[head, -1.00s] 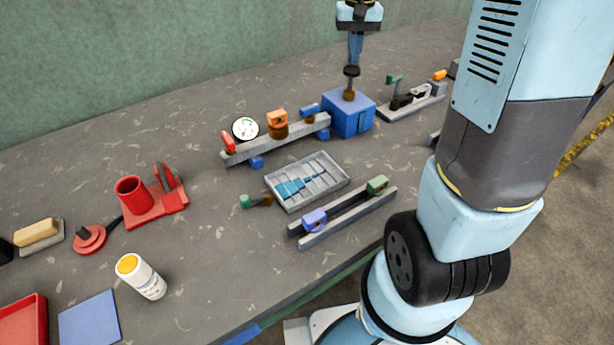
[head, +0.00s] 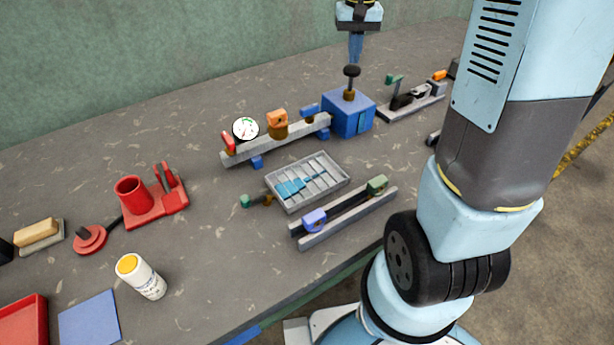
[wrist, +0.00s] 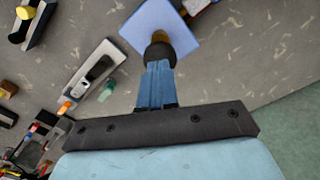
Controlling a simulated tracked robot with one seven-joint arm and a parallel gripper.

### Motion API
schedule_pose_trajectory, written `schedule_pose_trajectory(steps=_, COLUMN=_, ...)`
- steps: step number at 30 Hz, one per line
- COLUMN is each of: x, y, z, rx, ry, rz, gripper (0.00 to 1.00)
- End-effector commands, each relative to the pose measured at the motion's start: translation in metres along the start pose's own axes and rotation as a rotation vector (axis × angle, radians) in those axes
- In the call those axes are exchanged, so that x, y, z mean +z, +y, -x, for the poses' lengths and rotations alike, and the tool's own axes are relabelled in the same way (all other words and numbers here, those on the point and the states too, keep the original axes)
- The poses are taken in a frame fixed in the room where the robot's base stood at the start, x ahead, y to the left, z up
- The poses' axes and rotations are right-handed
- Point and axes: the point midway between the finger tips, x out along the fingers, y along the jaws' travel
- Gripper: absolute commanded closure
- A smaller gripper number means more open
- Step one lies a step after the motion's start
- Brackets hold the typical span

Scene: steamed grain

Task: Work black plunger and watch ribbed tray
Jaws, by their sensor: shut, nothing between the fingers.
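The black plunger (head: 351,71) stands upright on the blue box (head: 340,119), with a thin dark shaft and a brass-coloured collar below its round knob. My gripper (head: 355,60) is shut and empty, pointing down right over the knob. In the wrist view my gripper (wrist: 158,75) has its fingers together, with the dark knob (wrist: 160,50) at their tips; I cannot tell whether they touch. The grey ribbed tray (head: 333,174) lies flat in front of the rail, with blue fill across several of its channels, mainly on the left and middle.
A grey rail (head: 240,155) carries a white round gauge (head: 245,128) and an orange block (head: 277,124). A two-bar rail (head: 345,222) lies in front of the tray. A red cup holder (head: 133,194) and white bottle (head: 141,277) stand left. A clamp (head: 410,97) is right of the box.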

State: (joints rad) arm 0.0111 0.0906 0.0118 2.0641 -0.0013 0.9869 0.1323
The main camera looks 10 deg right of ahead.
Motion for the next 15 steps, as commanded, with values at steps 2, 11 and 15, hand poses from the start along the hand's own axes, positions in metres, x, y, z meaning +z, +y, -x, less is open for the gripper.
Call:
schedule_pose_trajectory(steps=2, x=0.0, y=0.0, z=-0.001, rx=0.0, ry=0.0, rz=0.0, gripper=1.0)
schedule_pose_trajectory(steps=11, x=0.0, y=0.0, z=-0.012, rx=0.0, ry=0.0, rz=0.0, gripper=1.0)
schedule_pose_trajectory(steps=15, x=0.0, y=0.0, z=-0.017, rx=0.0, ry=-0.001, rz=0.0, gripper=1.0)
